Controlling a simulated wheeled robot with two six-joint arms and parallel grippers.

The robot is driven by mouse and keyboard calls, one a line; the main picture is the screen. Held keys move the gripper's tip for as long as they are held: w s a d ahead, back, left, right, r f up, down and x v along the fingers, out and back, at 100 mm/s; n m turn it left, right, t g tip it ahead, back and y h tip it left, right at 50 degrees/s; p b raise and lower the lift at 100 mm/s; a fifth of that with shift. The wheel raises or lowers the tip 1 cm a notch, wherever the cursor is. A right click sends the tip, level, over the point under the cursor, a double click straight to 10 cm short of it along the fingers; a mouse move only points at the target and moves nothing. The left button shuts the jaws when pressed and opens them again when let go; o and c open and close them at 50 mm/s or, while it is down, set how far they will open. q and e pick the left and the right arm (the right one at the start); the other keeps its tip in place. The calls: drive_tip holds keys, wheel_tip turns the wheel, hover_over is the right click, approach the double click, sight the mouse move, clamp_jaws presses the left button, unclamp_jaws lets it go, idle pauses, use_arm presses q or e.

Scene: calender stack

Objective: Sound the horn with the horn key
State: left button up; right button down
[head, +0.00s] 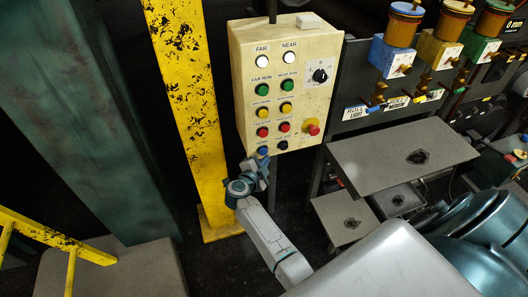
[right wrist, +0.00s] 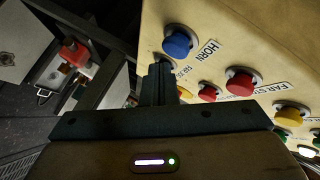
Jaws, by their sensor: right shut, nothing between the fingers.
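The horn key is a round blue button (right wrist: 180,41) beside the word HORN on the cream control box. In the head view the blue button (head: 262,151) is at the lower left of the box (head: 318,72), just above my right gripper. My right gripper (head: 262,166) is shut and empty, pointing up at the box. In the right wrist view its closed fingertips (right wrist: 160,62) are just below and left of the blue button in the picture; I cannot tell whether they touch the box. My left gripper is not in view.
A black knob (head: 283,145) sits right of the blue button, with red buttons (head: 262,132) above. A red and yellow stop button (head: 312,128) is farther right. A yellow post (head: 190,110) stands left of the box. A grey shelf (head: 380,165) is to the right.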

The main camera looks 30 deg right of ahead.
drive_tip(key=s+p, duration=0.1)
drive_tip(key=s, duration=0.1)
drive_tip(key=s+a+p, duration=0.1)
drive_tip(key=s+p, duration=0.1)
drive_tip(key=shift+s, duration=0.4)
idle(0.7)
